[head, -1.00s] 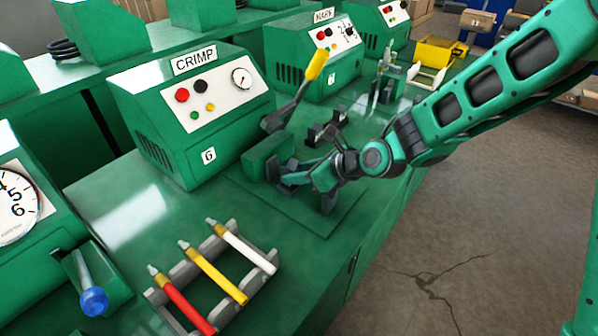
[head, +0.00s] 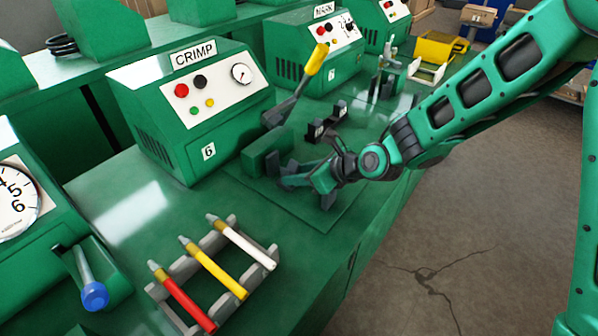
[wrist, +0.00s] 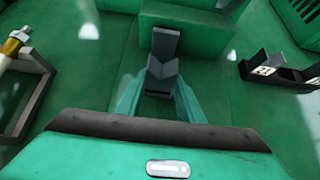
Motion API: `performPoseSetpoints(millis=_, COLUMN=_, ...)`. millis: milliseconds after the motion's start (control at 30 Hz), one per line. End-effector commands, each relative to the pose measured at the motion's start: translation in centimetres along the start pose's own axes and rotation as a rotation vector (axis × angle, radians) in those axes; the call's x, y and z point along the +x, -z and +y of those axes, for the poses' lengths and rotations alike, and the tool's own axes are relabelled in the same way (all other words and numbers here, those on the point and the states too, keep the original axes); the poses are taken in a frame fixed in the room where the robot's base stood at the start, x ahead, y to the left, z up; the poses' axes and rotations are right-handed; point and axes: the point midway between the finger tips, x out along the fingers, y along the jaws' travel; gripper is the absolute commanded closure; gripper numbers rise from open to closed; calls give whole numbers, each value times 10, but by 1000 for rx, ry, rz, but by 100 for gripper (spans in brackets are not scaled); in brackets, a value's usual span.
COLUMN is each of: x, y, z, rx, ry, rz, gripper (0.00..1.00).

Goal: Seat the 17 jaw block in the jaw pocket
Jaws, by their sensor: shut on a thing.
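My gripper (wrist: 158,100) is shut on a dark grey block with a V-shaped notch (wrist: 163,76), taken as the 17 jaw block; no number shows on it. In the head view my gripper (head: 308,190) is low over the flat green plate (head: 320,220) in front of the crimp press. A grey upright piece (wrist: 165,43) stands just beyond the held block, against the green press block (head: 266,150). I cannot tell whether they touch. The jaw pocket is not clearly visible; the held block and fingers cover that area.
A rack with dark labelled blocks (wrist: 268,70) is to the right; it also shows behind my gripper in the head view (head: 325,128). The press lever has a yellow handle (head: 317,58). A grey rack of coloured handles (head: 265,262) stands front left.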

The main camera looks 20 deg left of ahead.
Motion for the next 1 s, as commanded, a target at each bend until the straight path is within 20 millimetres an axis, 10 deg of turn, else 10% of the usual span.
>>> performPoseSetpoints(millis=133, x=2, y=2, z=0, rx=0, ry=0, rz=-2, gripper=100)
performPoseSetpoints(millis=167, x=2, y=1, z=0, rx=-1, ry=0, rz=-2, gripper=59)
performPoseSetpoints(millis=233, x=2, y=2, z=0, rx=0, ry=0, rz=-1, gripper=44)
performPoseSetpoints(millis=667, x=-6, y=3, z=-1, rx=1, ry=1, rz=1, gripper=44)
performPoseSetpoints(millis=1000, x=-63, y=2, z=-3, rx=0, ry=4, rz=-1, gripper=44)
